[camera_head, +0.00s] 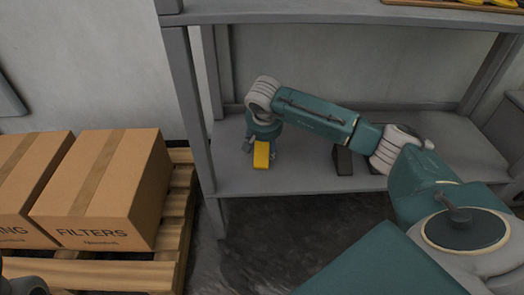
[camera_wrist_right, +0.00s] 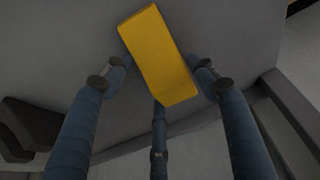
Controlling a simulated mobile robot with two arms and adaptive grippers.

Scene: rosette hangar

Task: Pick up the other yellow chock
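A yellow chock (camera_head: 261,155) sits on the lower grey shelf, near its left end. My right gripper (camera_head: 262,142) is over it, pointing down from the arm that reaches in from the right. In the right wrist view, the yellow chock (camera_wrist_right: 160,55) lies between the spread fingers of my right gripper (camera_wrist_right: 160,83). Gaps show between the chock and the side fingers, so the gripper looks open and holds nothing. The chock's far side is partly hidden by the gripper in the head view. My left gripper cannot be made out.
A dark chock (camera_head: 343,160) stands further right on the lower shelf (camera_head: 305,178); dark blocks (camera_wrist_right: 32,125) also show in the wrist view. The upper shelf (camera_head: 290,8) is above my arm. A shelf post (camera_head: 186,95) and a FILTERS carton (camera_head: 105,190) on a pallet stand left.

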